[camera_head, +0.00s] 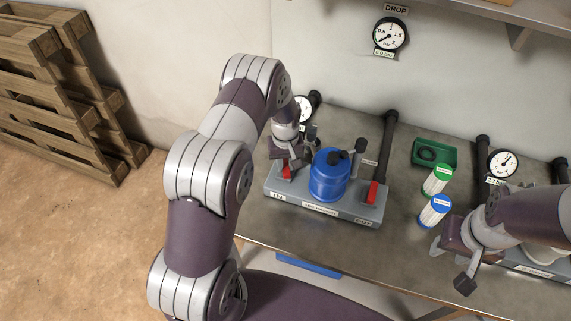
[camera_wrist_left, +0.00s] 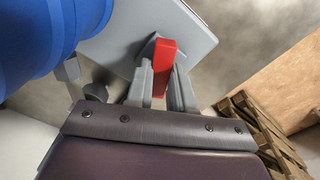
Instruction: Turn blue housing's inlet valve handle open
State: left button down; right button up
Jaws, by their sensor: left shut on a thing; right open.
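The blue housing (camera_head: 329,176) stands upright on a grey base block (camera_head: 316,208) on the bench. A red handle (camera_head: 286,172) is on its left side and a second red handle (camera_head: 372,191) on its right. The base labels are too small to read surely. My left gripper (camera_head: 291,162) is at the left handle, shut on it. In the left wrist view, the red handle (camera_wrist_left: 163,63) stands between the fingers (camera_wrist_left: 159,88), with the blue housing (camera_wrist_left: 40,40) beside it. My right gripper (camera_head: 451,267) is open and empty near the bench's front edge, at the right.
Two filter cartridges, one green-capped (camera_head: 437,180) and one blue-capped (camera_head: 434,211), stand right of the base. A green tray (camera_head: 434,153) holds a dark ring. Gauges (camera_head: 391,34) and dark pipes (camera_head: 386,134) are along the wall. Pallets (camera_head: 65,85) lean at the left.

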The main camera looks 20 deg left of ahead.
aim_at(286, 166)
pick_arm(q)
jog(key=n+b, duration=0.1)
jog(key=n, duration=0.5)
jog(key=shift+b, duration=0.35)
jog(key=n+b, duration=0.1)
jog(key=n, duration=0.5)
jog(key=shift+n, duration=0.3)
jog(key=c, duration=1)
grip_release()
jog(key=shift+w+r, duration=0.1)
jog(key=shift+r, duration=0.25)
notch_tip(286, 166, up, 12)
jog(key=shift+r+b, duration=0.1)
jog(key=shift+b, duration=0.9)
